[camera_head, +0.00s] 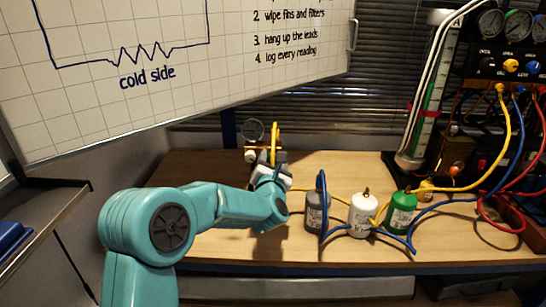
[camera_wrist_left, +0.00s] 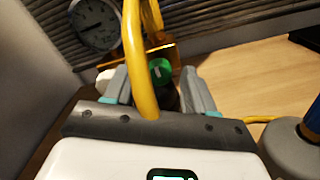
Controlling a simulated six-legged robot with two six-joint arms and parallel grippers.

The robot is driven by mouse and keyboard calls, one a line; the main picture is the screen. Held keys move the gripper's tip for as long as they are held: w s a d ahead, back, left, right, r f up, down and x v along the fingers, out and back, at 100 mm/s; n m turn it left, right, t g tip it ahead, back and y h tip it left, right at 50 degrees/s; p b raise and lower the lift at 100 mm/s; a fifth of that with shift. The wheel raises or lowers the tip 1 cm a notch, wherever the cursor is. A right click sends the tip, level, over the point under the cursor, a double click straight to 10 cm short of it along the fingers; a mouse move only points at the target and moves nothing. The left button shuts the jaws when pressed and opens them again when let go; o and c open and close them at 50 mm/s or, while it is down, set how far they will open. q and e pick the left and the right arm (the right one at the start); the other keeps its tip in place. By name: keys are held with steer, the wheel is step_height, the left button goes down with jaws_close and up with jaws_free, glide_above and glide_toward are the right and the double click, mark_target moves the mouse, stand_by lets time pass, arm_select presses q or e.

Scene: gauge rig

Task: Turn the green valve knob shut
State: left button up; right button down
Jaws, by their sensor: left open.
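The green valve knob (camera_wrist_left: 160,71) shows in the left wrist view, with a white mark on its face, below a brass block (camera_wrist_left: 158,54). My left gripper (camera_wrist_left: 157,82) is open, with one finger on each side of the knob in that view. I cannot tell whether either finger touches it. A yellow hose (camera_wrist_left: 137,60) runs down in front, just left of the knob, and hides part of the space between the fingers. In the head view my left gripper (camera_head: 264,163) is at the gauge rig near the back of the bench, and the knob is hidden. My right gripper is not in view.
A round gauge (camera_head: 252,131) stands at the rig. On the bench (camera_head: 250,245) are a grey bottle (camera_head: 313,213), a white bottle (camera_head: 362,216) and a green bottle (camera_head: 401,213), with a blue hose (camera_head: 453,202) among them. A whiteboard (camera_head: 180,60) hangs above left.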

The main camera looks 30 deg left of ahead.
arm_select(q)
steer(key=shift+w+a, duration=0.3)
steer(key=shift+w, duration=0.1)
steer(key=shift+c, duration=0.3)
jaws_close()
